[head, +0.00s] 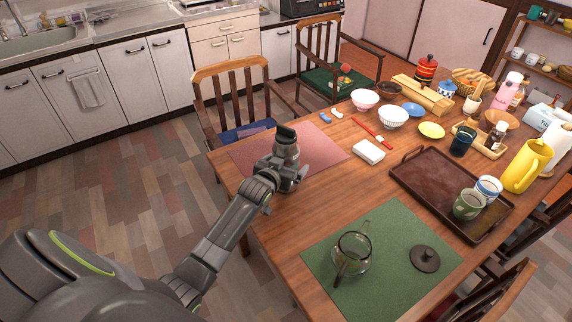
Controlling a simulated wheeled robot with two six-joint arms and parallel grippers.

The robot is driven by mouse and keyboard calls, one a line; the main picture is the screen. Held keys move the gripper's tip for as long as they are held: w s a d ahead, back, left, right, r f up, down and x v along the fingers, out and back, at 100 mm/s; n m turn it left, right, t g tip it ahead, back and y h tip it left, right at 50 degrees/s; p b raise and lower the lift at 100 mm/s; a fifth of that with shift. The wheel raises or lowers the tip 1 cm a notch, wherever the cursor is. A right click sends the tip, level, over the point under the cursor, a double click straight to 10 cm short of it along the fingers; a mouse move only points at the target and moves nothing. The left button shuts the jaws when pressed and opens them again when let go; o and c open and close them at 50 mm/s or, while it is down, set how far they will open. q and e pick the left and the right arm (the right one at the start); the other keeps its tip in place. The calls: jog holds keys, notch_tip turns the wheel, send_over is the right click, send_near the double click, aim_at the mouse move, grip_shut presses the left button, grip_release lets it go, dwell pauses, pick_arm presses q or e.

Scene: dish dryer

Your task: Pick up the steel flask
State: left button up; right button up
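The steel flask (287,151) has a grey metal body and a dark green top. My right gripper is not in view.
A white box (369,152) and a red utensil (371,132) lie right of the flask. A glass teapot (353,250) stands on a green placemat (402,282) in front. A brown tray (420,174) holds cups. A chair (232,85) stands behind the flask.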

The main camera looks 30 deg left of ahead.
pick_arm(q)
jog(key=shift+w, duration=0.2)
jog(key=shift+c, duration=0.2)
jog(key=c, duration=1.6)
jog(key=shift+r, duration=0.1)
jog(key=shift+c, duration=0.2)
